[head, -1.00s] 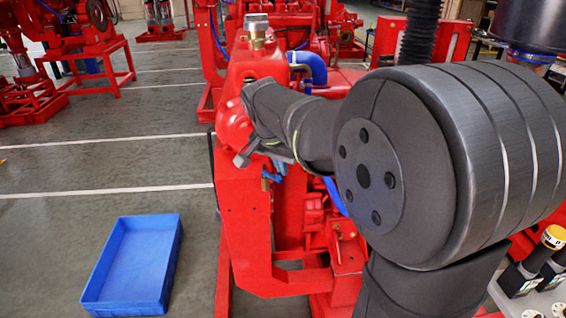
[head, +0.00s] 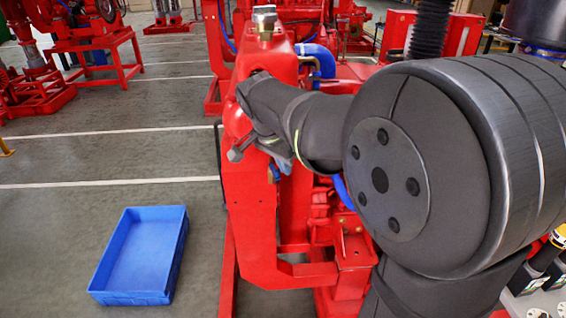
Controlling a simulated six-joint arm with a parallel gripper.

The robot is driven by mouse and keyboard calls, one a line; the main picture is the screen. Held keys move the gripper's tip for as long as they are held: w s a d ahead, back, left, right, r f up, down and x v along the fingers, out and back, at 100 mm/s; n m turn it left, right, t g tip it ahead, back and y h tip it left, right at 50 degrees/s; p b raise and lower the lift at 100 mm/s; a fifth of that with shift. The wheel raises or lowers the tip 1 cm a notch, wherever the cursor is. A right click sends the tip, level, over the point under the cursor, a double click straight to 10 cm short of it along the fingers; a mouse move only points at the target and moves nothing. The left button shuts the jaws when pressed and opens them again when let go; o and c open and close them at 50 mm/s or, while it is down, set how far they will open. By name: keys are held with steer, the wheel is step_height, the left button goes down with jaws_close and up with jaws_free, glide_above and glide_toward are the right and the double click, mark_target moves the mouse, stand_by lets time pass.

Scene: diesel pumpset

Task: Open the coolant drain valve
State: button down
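The red pumpset (head: 250,215) stands in the middle of the head view, with a metal cap on its top. My gripper (head: 236,154) is at its upper left side, partly hidden behind my own dark wrist. Only a grey end piece shows, so I cannot tell whether it is open or shut. A small blue part (head: 275,172) shows on the pumpset just below my wrist, right of the gripper's visible end. It may be the coolant drain valve, but it is too small and covered to be sure. I cannot tell whether the gripper touches anything.
An empty blue tray (head: 150,293) lies on the grey floor left of the pumpset. A blue hose (head: 322,60) bends at the pumpset's top. Other red machines (head: 90,45) stand behind. The floor (head: 100,155) on the left is mostly clear.

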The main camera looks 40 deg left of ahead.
steer(key=shift+s+d, duration=0.15)
steer(key=shift+d, duration=0.2)
steer(key=shift+r, duration=0.1)
steer(key=v, duration=1)
steer(key=shift+a, duration=0.4)
steer(key=w+a+f+n+g+y, duration=0.2)
steer(key=w+f+n+y, duration=0.1)
steer(key=w+f+n, duration=0.75)
step_height(320, 180, up, 10)
steer(key=s+d+n, duration=0.2)
steer(key=shift+s, duration=0.4)
stand_by(0.7)
